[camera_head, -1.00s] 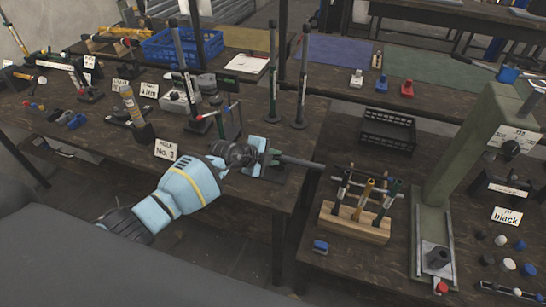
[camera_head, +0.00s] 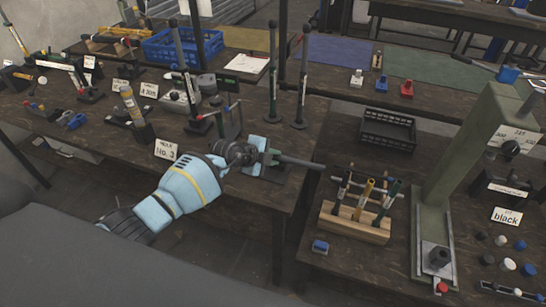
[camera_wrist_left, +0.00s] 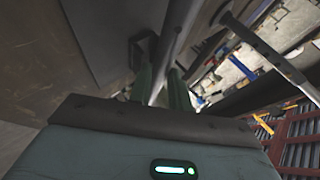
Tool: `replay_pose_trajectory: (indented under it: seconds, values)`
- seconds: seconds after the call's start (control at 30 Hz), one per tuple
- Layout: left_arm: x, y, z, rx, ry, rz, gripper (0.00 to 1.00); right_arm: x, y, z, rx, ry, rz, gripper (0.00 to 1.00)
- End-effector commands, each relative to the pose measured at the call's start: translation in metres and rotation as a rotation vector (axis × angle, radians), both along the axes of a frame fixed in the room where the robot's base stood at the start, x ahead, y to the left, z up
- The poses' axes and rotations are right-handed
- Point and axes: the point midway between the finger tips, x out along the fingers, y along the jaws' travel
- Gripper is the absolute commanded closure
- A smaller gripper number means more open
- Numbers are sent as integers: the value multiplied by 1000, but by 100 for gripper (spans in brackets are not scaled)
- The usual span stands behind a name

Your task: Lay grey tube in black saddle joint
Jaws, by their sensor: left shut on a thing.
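A dark grey tube (camera_head: 298,161) lies roughly level near the front right corner of the left bench, its free end pointing right past the bench edge. My left gripper (camera_head: 258,158) is at the tube's left part and shut on it. In the left wrist view the tube (camera_wrist_left: 181,38) runs up from between the two green fingers (camera_wrist_left: 160,90). A black block, seemingly the saddle joint (camera_head: 268,174), sits under the tube by the gripper. I cannot tell whether the tube touches it. My right gripper is not in view.
Light blue pieces (camera_head: 257,141) stand close to the gripper. A sign reading No. 3 (camera_head: 165,149) and two dark upright posts (camera_head: 302,95) are nearby. On the right bench are a wooden rack (camera_head: 352,226), a black crate (camera_head: 388,130) and a green press (camera_head: 465,150).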

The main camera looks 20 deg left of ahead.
Motion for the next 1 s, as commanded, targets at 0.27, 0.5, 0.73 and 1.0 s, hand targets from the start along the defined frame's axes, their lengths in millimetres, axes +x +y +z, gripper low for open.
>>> replay_pose_trajectory:
  seconds: [0.27, 0.5, 0.73, 1.0]
  values:
    - [0, 0, -2, 0, 1, -1, 100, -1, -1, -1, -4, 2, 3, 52]
    - [0, 0, -8, 0, 3, -1, 100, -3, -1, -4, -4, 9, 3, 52]
    - [-1, 0, -5, 2, 5, -1, 100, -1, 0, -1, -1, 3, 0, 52]
    - [-1, 0, -3, 1, 4, -1, 100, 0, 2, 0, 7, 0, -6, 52]
